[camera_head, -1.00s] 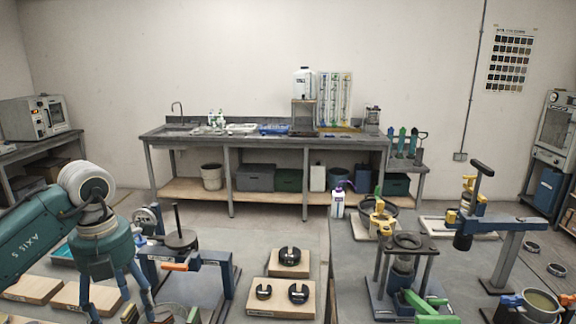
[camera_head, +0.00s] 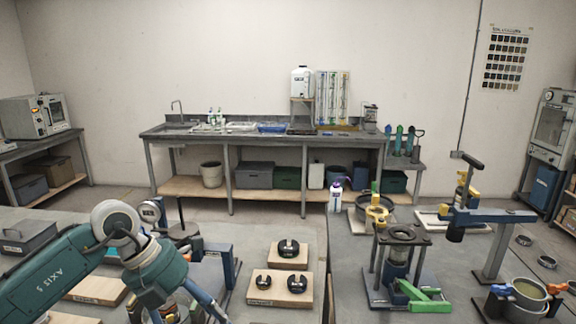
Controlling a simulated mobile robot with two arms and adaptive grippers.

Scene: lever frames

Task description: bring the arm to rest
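A lever frame (camera_head: 222,262) with a blue post and grey base stands left of centre; my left arm covers much of it, so its lever's pose is hidden. A second lever frame on the right has a blue beam (camera_head: 495,216) that looks about level, with a black and yellow upright handle. My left arm comes in from the left, its teal wrist over the near left bench. Blue parts of my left gripper (camera_head: 185,292) point down and right to the bottom edge. I cannot make out its fingertips or any held thing. My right gripper is not in view.
Slotted black weights (camera_head: 288,247) sit on wooden boards at centre. A dark stand with a green clamp (camera_head: 422,296) and a pot (camera_head: 531,293) stand on the right bench. A grey bin (camera_head: 28,236) is at far left. A sink bench stands at the back wall.

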